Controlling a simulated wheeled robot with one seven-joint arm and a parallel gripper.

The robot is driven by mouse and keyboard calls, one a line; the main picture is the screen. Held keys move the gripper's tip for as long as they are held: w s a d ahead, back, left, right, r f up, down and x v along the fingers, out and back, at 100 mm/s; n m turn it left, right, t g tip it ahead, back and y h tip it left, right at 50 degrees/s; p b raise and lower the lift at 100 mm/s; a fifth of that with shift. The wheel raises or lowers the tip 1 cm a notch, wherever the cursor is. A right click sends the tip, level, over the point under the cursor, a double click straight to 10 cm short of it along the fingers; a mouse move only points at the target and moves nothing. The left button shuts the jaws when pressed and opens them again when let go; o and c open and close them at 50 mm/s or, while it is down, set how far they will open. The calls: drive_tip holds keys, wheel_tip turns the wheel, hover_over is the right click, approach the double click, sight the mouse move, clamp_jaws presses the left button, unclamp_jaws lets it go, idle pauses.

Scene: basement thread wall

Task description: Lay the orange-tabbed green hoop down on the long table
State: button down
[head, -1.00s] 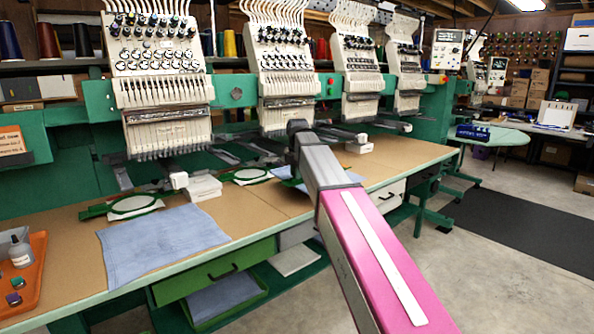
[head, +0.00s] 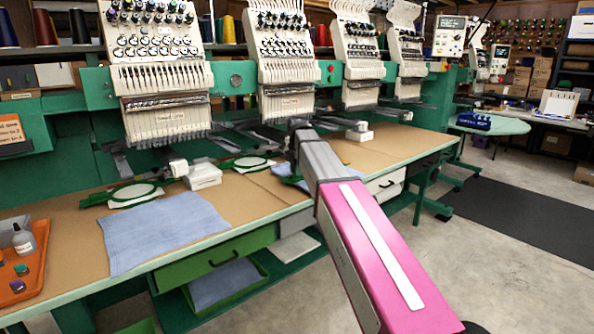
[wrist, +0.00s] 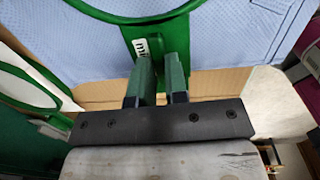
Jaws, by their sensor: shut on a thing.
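My gripper (wrist: 160,66) is shut on the handle of a green hoop (wrist: 165,40) in the wrist view. The handle bears a small white label, and the ring curves away toward the top edge, partly cut off. No orange tab shows on the part in view. Light blue cloth (wrist: 222,53) shows inside and around the ring; I cannot tell whether the hoop touches it. In the head view my arm hides the gripper and the held hoop. The long table (head: 75,233) runs under the embroidery heads, with a brown top.
Two green hoops lie on the table, one at left (head: 116,193) and one near the middle (head: 234,164). A large blue cloth (head: 163,232) lies in front of the left one. An orange tray (head: 30,286) with a bottle stands at far left. Bare tabletop (head: 385,151) shows right of my arm.

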drive_tip(key=shift+f, duration=0.1)
drive_tip(key=c, duration=1.1)
unclamp_jaws()
drive_tip(key=shift+o, duration=0.2)
